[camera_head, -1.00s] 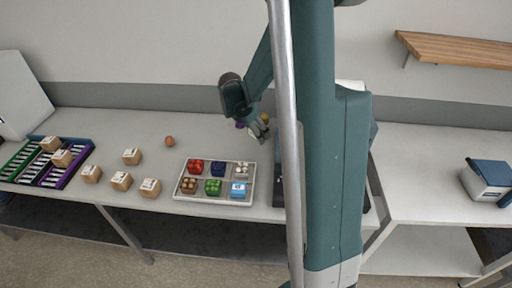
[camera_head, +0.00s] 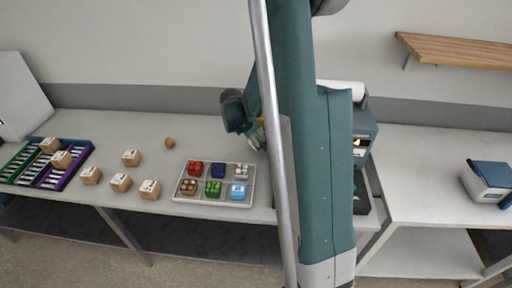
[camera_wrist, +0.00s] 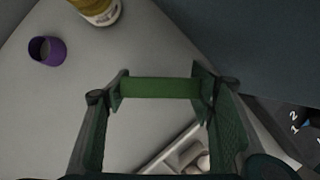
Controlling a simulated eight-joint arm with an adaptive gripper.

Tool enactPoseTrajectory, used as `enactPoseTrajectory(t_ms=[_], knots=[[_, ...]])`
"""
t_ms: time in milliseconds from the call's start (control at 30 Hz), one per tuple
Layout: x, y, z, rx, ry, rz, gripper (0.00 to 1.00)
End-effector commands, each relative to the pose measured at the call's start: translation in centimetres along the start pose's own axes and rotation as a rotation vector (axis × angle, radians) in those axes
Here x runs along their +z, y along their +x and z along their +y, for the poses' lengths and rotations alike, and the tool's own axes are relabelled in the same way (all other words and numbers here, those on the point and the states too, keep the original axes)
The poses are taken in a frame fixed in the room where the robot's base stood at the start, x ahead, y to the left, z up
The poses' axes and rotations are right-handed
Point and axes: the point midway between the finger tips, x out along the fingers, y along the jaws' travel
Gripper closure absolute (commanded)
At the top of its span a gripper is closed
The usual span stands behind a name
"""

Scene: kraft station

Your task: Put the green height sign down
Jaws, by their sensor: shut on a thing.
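The green height sign (camera_wrist: 160,88) shows in the wrist view as a green bar spanning the space between my two fingers. My gripper (camera_wrist: 162,90) is shut on it, with one finger at each end. Pale grey table surface shows below and around the sign; whether the sign touches the table I cannot tell. In the head view my gripper (camera_head: 257,138) is over the table, just right of the compartment tray's far corner, partly hidden by my arm. The sign cannot be made out there.
A compartment tray (camera_head: 214,204) with small coloured items stands left of my gripper. A purple cup (camera_wrist: 47,51) and a yellow-labelled jar (camera_wrist: 97,9) stand on the table. A dark machine (camera_head: 362,142) is on the right. Several boxes (camera_head: 121,182) and an egg (camera_head: 169,143) lie left.

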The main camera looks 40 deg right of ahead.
Motion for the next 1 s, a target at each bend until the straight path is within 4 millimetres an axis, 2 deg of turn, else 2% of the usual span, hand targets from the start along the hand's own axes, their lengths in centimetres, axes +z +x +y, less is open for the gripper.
enactPoseTrajectory(t_ms=[233,767,800,867,1000], knots=[[-0.8,2.0,0.0,0.0,0.0,0.0,0.58],[-1.1,2.6,0.0,0.0,0.0,0.0,0.58],[-1.1,2.5,0.0,0.0,0.0,0.0,0.41],[-1.0,2.5,0.0,0.0,0.0,0.0,0.33],[-1.0,2.5,0.0,0.0,0.0,0.0,0.31]])
